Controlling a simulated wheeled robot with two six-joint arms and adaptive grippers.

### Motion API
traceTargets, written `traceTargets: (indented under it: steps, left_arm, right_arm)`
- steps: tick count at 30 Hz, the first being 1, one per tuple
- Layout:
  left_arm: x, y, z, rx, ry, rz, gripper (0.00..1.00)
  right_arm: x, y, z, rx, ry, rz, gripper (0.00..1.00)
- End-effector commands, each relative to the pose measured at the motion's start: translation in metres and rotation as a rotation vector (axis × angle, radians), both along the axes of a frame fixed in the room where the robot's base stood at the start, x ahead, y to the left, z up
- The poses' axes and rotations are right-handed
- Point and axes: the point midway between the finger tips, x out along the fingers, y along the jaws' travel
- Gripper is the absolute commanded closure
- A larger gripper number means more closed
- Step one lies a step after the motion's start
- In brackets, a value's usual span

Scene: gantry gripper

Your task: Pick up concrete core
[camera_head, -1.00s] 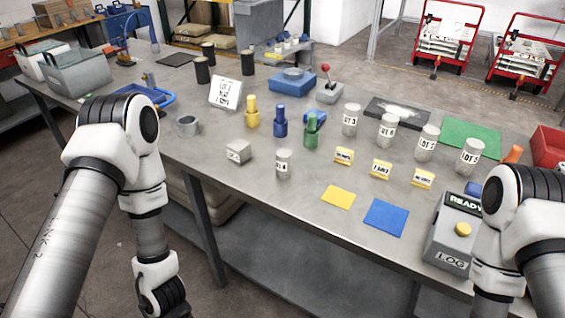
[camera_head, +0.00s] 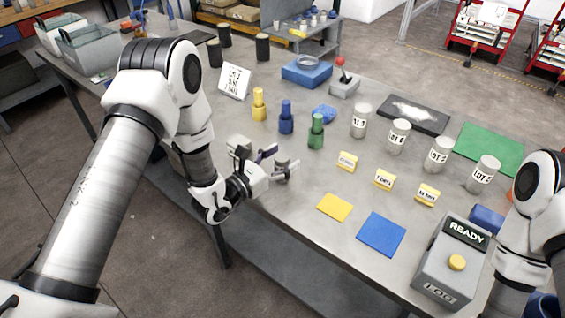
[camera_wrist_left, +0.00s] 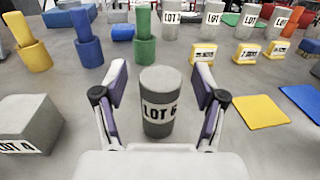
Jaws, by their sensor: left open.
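A grey concrete core (camera_head: 282,168), a short upright cylinder, stands near the table's front edge. In the left wrist view this core (camera_wrist_left: 157,84) shows a label that looks like LOT 6. My left gripper (camera_head: 280,163) is open and low over the table, with one finger on each side of the core. In the wrist view gaps show between the core and both fingers (camera_wrist_left: 158,100). More labelled grey cores, such as one (camera_head: 359,122), stand upright in a row to the right. My right arm shows at the right edge; its gripper is out of view.
A grey block (camera_head: 238,147) labelled LOT 4 in the wrist view (camera_wrist_left: 27,128) stands left of the core. Yellow, blue and green (camera_head: 316,132) bottle-like pieces stand behind. Small yellow tags (camera_head: 347,161), a yellow card (camera_head: 335,207) and a blue card (camera_head: 381,235) lie right.

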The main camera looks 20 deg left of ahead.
Motion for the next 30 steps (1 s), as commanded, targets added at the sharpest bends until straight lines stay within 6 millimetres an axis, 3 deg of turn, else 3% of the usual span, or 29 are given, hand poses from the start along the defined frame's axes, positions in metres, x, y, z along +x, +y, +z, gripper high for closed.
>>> traceTargets:
  steps: [5, 7, 11, 12, 23, 30]
  left_arm:
    - [0.001, 0.0, -0.001, 0.0, 0.001, 0.001, 0.29]
    - [0.001, 0.0, -0.001, 0.0, 0.001, 0.001, 0.47]
    - [0.001, 0.0, -0.001, 0.0, 0.002, 0.0, 0.93]
    - [0.001, 0.0, -0.001, 0.0, 0.002, 0.0, 1.0]
    - [0.001, 0.0, 0.0, 0.0, 0.002, 0.0, 1.0]
    - [0.001, 0.0, 0.02, 0.0, -0.002, 0.0, 1.0]
  right_arm:
    - [0.0, 0.0, -0.001, 0.0, 0.0, -0.001, 0.6]
    - [0.0, 0.0, -0.001, 0.0, 0.0, 0.0, 0.6]
    - [0.0, 0.0, -0.001, 0.0, 0.001, 0.0, 0.6]
    - [0.0, 0.0, -0.001, 0.0, 0.001, 0.0, 0.6]
    - [0.0, 0.0, -0.002, 0.0, 0.0, 0.0, 0.6]
    - [0.0, 0.0, -0.01, 0.0, 0.0, 0.0, 0.6]
